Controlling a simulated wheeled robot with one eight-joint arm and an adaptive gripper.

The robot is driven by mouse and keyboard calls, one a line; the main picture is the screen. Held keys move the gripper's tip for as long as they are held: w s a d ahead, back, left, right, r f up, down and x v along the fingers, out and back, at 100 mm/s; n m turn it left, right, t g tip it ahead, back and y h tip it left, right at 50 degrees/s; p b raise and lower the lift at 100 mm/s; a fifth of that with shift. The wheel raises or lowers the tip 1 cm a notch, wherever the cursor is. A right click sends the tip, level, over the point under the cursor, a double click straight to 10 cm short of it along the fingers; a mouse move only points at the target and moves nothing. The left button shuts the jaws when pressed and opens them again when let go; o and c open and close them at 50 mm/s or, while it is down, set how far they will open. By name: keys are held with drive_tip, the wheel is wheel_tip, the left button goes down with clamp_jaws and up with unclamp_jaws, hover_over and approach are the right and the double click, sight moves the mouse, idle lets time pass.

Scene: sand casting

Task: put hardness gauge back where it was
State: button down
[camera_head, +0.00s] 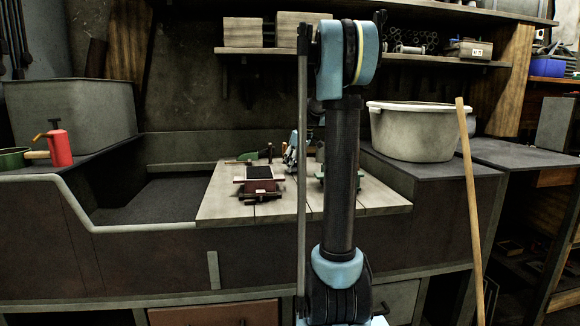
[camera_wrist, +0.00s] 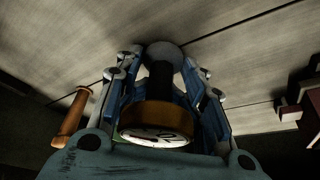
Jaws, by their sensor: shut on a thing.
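The hardness gauge (camera_wrist: 158,137) shows in the wrist view with a round white dial in a brass-coloured ring, a black stem and a rounded grey end. My gripper (camera_wrist: 165,75) has its blue-grey fingers on both sides of the stem and is shut on it. The grey end points toward the wooden boards; I cannot tell whether it touches them. In the head view my gripper (camera_head: 292,152) is low over the back of the board, partly behind my arm. The gauge cannot be made out there.
On the wooden board (camera_head: 225,207) stands a dark red moulding box (camera_head: 261,187), left of my arm. A tool with a wooden handle (camera_wrist: 72,116) lies near the gripper. A white tub (camera_head: 412,135) stands right; a long wooden pole (camera_head: 468,190) leans in front. A sand bin lies left.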

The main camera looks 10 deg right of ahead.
drive_tip(key=shift+f, duration=0.55)
drive_tip(key=c, duration=0.8)
unclamp_jaws()
drive_tip(key=shift+r, duration=0.55)
drive_tip(key=v, duration=1.2)
drive_tip(key=shift+s+a, duration=0.1)
drive_tip(key=shift+s, duration=0.05)
